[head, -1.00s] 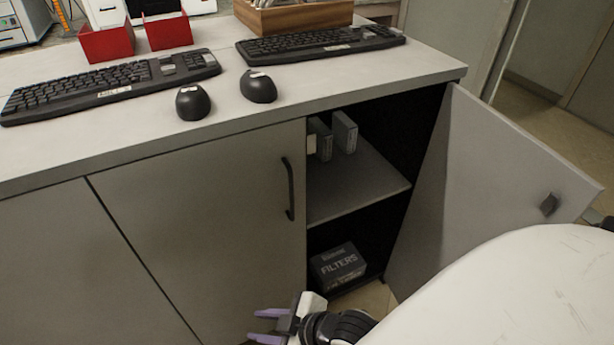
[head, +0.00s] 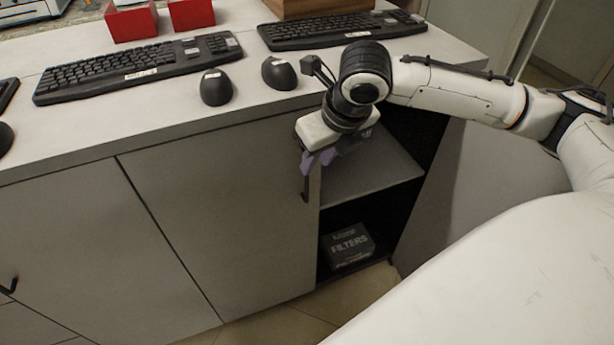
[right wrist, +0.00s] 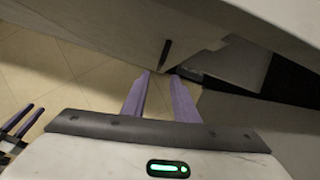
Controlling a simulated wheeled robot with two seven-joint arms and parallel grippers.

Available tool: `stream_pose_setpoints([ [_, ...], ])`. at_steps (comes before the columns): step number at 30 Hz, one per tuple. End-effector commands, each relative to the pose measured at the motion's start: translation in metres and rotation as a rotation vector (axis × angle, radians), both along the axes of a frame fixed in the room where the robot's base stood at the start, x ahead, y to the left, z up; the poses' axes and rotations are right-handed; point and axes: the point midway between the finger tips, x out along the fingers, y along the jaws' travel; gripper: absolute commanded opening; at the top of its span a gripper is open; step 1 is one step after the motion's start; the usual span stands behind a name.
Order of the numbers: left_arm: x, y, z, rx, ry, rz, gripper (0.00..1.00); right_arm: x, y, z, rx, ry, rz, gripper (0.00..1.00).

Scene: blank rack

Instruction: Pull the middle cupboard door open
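The middle cupboard door (head: 215,200) is a grey panel that looks flush with the front. Its dark upright handle (head: 305,188) is near its right edge; the upper part is hidden by my right gripper (head: 318,162). In the right wrist view, the handle (right wrist: 165,53) shows just beyond the purple fingertips of my right gripper (right wrist: 161,75). These fingers are apart with nothing between them. My left gripper (right wrist: 35,108) shows at the left edge of the right wrist view, its purple fingers apart and empty. It is not in the head view.
The right compartment stands open, with a shelf (head: 370,178) and a FILTERS box (head: 348,247). Its open door (head: 470,190) lies behind my right arm. Keyboards (head: 140,68), mice (head: 215,88) and red boxes (head: 132,22) are on the countertop (head: 90,125).

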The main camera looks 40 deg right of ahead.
Motion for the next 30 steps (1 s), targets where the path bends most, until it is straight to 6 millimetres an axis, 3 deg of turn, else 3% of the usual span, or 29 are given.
stream_pose_setpoints([
  [15,0.003,-0.005,-0.008,-0.001,-0.005,-0.011,0.31,0.032,0.0,-0.08,0.001,0.0,-0.001,0.26],
  [28,0.002,-0.006,-0.006,-0.003,-0.006,-0.012,0.31,0.037,-0.001,-0.09,0.001,-0.002,-0.001,0.26],
  [30,0.002,-0.006,-0.006,-0.003,-0.005,-0.012,0.31,0.037,-0.001,-0.09,0.001,-0.002,-0.001,0.18],
])
